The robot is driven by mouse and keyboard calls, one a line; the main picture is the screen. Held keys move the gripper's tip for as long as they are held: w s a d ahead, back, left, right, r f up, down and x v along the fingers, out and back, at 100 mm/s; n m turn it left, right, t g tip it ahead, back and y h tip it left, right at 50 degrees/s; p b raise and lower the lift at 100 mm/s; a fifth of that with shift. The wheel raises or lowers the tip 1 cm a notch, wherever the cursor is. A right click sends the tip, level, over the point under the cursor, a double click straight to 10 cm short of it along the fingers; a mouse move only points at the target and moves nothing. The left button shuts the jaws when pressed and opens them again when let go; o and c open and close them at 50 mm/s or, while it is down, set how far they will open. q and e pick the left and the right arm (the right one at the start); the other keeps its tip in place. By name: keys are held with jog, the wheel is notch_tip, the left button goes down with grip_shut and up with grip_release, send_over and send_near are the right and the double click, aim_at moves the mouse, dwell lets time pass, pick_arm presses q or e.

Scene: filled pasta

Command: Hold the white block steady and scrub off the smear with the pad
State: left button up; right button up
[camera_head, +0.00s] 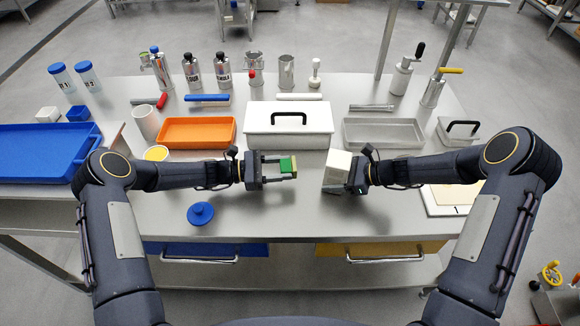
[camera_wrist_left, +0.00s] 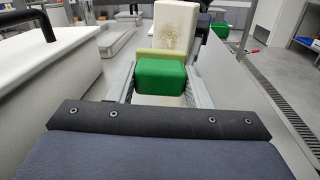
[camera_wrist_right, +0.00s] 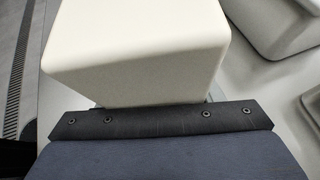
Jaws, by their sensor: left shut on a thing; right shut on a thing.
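The white block (camera_head: 338,168) is in my right gripper (camera_head: 350,186), which is shut on it and holds it above the steel table. It fills the upper part of the right wrist view (camera_wrist_right: 140,50) and hides the fingers there. In the left wrist view the block (camera_wrist_left: 182,15) shows a brown speckled smear (camera_wrist_left: 172,44) on the face toward my left gripper. My left gripper (camera_head: 285,168) is shut on the pad (camera_head: 288,164), green with a pale yellow layer, also clear in the left wrist view (camera_wrist_left: 161,78). The pale layer faces the block; a gap separates them in the head view.
Behind the arms stand an orange tray (camera_head: 170,131), a white lidded box (camera_head: 262,144) and a grey tray (camera_head: 353,134). A blue round lid (camera_head: 200,213) lies in front of my left arm. The front middle of the table is clear.

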pick_arm(q)
jog(key=w+g, duration=0.1)
jog(key=w+d+m+g, duration=0.1)
jog(key=w+m+g, duration=0.1)
jog(key=shift+w+d+r, duration=0.2)
jog(key=shift+d+r, duration=0.1)
jog(key=shift+r, duration=0.1)
jog(key=shift+w+d+m+g+y, duration=0.15)
jog(key=shift+w+m+g+y, duration=0.1)
jog(key=shift+m+g, duration=0.35)
jog(key=shift+w+d+m+g+y, duration=0.15)
jog(key=shift+w+m+g+y, duration=0.15)
jog(key=shift+g, duration=0.5)
jog(key=shift+x, duration=2.5)
jog(key=shift+x, duration=1.1)
jog(key=shift+s+a+r, duration=0.1)
jog(key=shift+s+r, duration=0.05)
jog(key=shift+s, duration=0.05)
jog(key=shift+s+a, duration=0.25)
jog(key=shift+s, duration=0.7)
jog(key=shift+s+a, duration=0.25)
jog(key=shift+s, duration=0.7)
jog(key=shift+w, duration=0.1)
jog(key=shift+w+d, duration=0.25)
jog(key=shift+w, duration=0.7)
jog(key=shift+w+d, duration=0.2)
jog(key=shift+w, duration=0.75)
